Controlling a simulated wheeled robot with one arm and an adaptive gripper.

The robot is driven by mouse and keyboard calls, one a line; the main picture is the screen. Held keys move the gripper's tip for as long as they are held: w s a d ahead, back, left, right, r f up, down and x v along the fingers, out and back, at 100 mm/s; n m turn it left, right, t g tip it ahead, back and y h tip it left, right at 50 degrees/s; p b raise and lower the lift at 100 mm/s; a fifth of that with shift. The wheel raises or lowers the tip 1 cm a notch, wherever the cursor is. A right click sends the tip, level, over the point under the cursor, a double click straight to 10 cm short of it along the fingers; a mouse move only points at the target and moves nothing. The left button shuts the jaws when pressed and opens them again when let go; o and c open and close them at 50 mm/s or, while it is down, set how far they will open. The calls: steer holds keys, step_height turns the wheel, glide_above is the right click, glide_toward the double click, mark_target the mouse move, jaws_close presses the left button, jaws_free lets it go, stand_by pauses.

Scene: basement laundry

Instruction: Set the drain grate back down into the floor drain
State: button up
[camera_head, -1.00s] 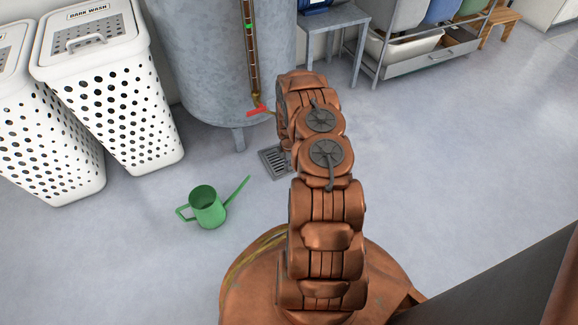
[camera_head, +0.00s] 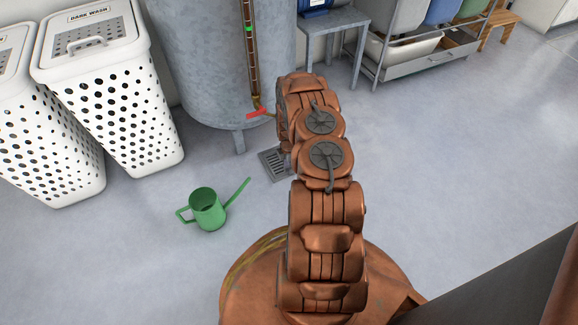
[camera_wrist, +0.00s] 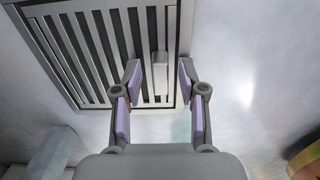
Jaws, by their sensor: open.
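The slatted grey drain grate (camera_wrist: 95,45) fills the upper left of the wrist view, lying within the drain's pale frame (camera_wrist: 47,62). It looks flat there, but I cannot tell whether it is fully flush. A small pale upright tab (camera_wrist: 160,66) stands near the grate's right side. My gripper (camera_wrist: 159,78) is open, with one finger on each side of the tab and visible gaps between. In the head view, the grate (camera_head: 272,163) shows partly beside my arm, which hides its right part and my gripper.
A grey tank (camera_head: 215,65) on legs stands just behind the drain, with a red valve handle (camera_head: 257,113) low on it. A green watering can (camera_head: 207,210) sits on the floor in front left. White hampers (camera_head: 110,90) stand left. The floor at right is clear.

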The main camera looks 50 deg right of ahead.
step_height(320, 180, up, 12)
steer(key=p, duration=0.4)
steer(key=shift+p, duration=0.3)
